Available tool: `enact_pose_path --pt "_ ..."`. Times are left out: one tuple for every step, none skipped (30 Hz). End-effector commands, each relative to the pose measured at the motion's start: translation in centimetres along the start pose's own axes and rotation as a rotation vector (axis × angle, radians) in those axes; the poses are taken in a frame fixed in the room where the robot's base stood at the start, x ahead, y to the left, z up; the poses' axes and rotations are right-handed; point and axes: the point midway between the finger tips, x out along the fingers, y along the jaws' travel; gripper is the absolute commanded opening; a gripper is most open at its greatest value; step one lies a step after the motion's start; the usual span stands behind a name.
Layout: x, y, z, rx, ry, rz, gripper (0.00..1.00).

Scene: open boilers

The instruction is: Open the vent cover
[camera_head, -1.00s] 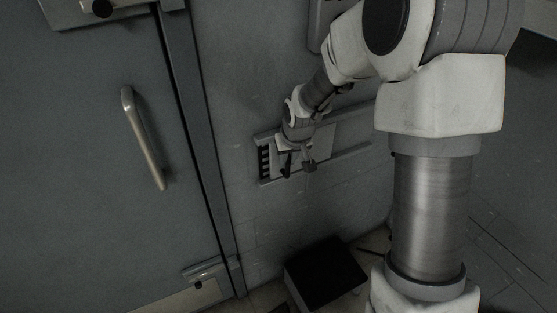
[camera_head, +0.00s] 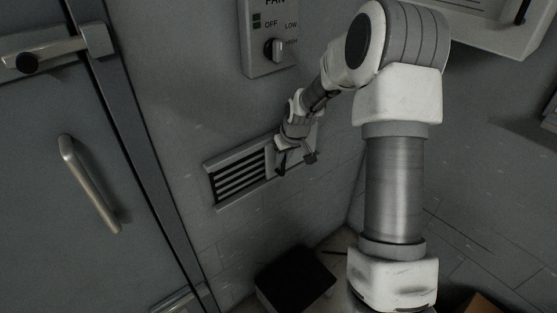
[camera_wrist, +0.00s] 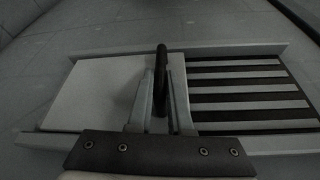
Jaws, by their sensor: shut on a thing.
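In the head view the cover sits at the right part of the frame, mostly behind my gripper (camera_head: 296,161). In the wrist view my gripper (camera_wrist: 163,90) is shut on the cover's upright black handle (camera_wrist: 161,62), with one finger on each side.
A door with a long handle (camera_head: 90,185) stands at the left. A fan switch box (camera_head: 268,45) is on the wall above the vent. A dark box-like stool (camera_head: 295,280) stands on the floor below.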

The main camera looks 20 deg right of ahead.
Motion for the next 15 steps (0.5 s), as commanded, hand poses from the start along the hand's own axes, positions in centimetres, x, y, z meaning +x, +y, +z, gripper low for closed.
enact_pose_path --pt "0.01 0.02 0.03 0.002 -0.001 0.000 0.00" --pt "0.01 0.02 0.03 0.002 -0.001 0.000 0.00" --pt "0.01 0.01 0.03 0.002 -0.001 0.000 0.00" --pt "0.01 0.01 0.03 0.002 -0.001 0.000 0.00" --pt "0.01 0.01 0.03 0.002 -0.001 0.000 0.00" --pt "0.01 0.00 0.03 0.002 -0.001 0.000 0.00" --pt "0.01 0.00 0.03 0.002 -0.001 0.000 0.21" --pt "0.01 -0.01 0.03 0.002 -0.001 0.000 0.27" --pt "0.01 -0.01 0.03 0.001 -0.001 0.000 0.34" --pt "0.01 -0.01 0.02 0.001 0.000 0.000 0.39" --pt "0.01 -0.02 0.02 0.001 0.000 0.000 0.45" --pt "0.01 -0.02 0.02 0.001 0.000 0.000 0.47" --pt "0.01 -0.02 0.02 0.001 0.000 0.000 0.47" --pt "0.01 -0.03 0.01 0.001 0.000 0.000 0.47" --pt "0.01 -0.03 0.01 0.001 0.000 0.000 0.47"
